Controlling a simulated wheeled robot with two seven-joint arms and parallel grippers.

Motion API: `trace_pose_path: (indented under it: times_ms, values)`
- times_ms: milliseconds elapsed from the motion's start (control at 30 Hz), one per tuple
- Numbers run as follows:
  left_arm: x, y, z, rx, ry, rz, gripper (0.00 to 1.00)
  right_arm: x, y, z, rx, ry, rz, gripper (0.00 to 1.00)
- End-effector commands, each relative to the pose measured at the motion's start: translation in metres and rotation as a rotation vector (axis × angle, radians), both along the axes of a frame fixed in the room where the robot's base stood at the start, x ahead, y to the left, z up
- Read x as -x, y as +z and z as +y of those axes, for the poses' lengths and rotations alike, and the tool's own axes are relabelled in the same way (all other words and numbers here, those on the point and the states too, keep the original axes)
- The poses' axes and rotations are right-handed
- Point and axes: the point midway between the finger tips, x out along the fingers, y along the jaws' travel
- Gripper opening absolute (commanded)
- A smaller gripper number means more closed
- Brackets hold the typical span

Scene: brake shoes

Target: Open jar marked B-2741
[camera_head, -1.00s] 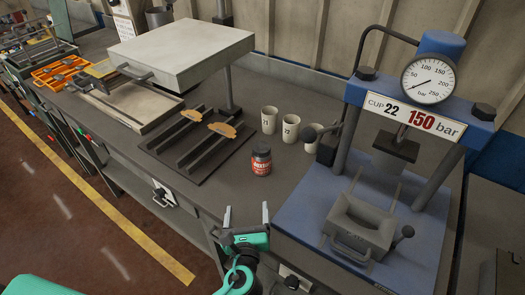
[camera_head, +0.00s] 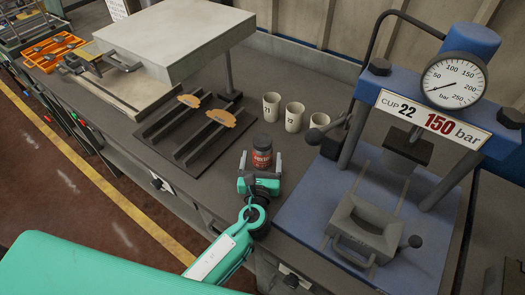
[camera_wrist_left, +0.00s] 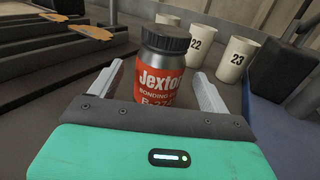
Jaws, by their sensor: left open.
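The jar (camera_head: 262,152) stands upright on the grey bench, with a red label and a dark ribbed lid on it. In the left wrist view the jar (camera_wrist_left: 162,70) reads "Jexto…", "BONDING" and "B-274"; the rest of the number is hidden behind the gripper body. My left gripper (camera_head: 261,166) is open at the near side of the jar, with one finger on each side. In the wrist view its fingers (camera_wrist_left: 162,88) flank the lower part of the jar, with gaps visible. My right gripper is not in view.
Pale numbered cups (camera_head: 294,117) stand behind the jar. A blue press (camera_head: 310,215) with a gauge and a side lever is close on the right. A dark rack (camera_head: 170,150) holding two orange-brown pieces lies to the left. The bench's front edge is near the gripper.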

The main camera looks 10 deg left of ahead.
Motion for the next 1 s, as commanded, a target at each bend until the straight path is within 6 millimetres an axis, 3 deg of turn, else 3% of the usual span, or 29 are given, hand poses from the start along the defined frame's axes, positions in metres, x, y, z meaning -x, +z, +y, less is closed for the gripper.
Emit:
trace_pose_path:
  times_ms: [467, 767, 1000]
  values:
    - [-0.051, -0.003, 0.007, 0.001, 0.000, 0.001, 0.80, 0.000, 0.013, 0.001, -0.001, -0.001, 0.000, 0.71]
    - [-0.055, -0.004, 0.007, 0.002, 0.000, 0.001, 0.80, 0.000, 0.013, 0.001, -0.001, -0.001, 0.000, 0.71]
    - [-0.055, -0.004, 0.007, 0.001, 0.000, 0.001, 0.33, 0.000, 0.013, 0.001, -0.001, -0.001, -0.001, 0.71]
